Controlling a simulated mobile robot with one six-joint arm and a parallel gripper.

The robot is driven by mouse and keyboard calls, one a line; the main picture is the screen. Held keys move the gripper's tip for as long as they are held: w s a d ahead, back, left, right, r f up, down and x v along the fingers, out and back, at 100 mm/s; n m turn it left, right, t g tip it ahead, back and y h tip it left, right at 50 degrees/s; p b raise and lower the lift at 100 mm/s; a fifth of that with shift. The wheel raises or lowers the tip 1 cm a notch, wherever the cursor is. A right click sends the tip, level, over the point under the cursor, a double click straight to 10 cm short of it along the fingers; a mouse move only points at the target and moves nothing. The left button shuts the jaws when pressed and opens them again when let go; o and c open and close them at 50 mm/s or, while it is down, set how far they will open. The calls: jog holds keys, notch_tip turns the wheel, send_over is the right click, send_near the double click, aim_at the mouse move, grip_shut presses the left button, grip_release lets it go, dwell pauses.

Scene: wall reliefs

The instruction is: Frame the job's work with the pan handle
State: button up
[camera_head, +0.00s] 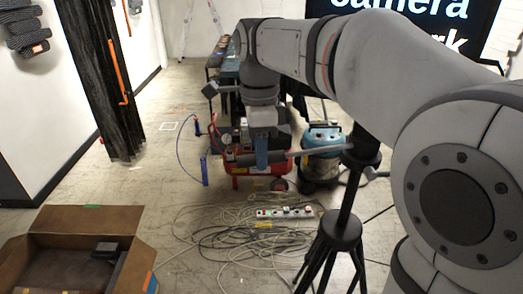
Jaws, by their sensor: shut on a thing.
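The pan handle (318,150) is a thin grey bar with a dark grip at its left end. It runs left from the head of a black tripod (345,228) and lies nearly level. My gripper (262,158) comes down from above and its blue fingers are shut on the pan handle near the dark grip. The tripod stands upright at centre right, its feet cut off below. My arm hides part of the space above the tripod head, and I cannot make out a camera there.
A red compressor (245,180) and a blue-topped vacuum (320,165) stand behind the handle. Cables (240,235) and a power strip (285,213) lie on the floor. An open cardboard box (75,220) is at lower left. A dark screen (455,22) hangs behind. Floor at left centre is clear.

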grip_shut()
jog(key=shift+w+r+p, duration=0.15)
jog(key=shift+w+p, duration=0.2)
jog(key=shift+w, duration=0.1)
jog(key=w+d+m+p, duration=0.1)
jog(key=w+m+p, duration=0.3)
jog(key=w, duration=0.5)
jog(key=shift+d+m+p, duration=0.15)
jog(key=shift+m+p, duration=0.25)
jog(key=shift+m, duration=0.2)
jog(key=o, duration=0.8)
grip_release()
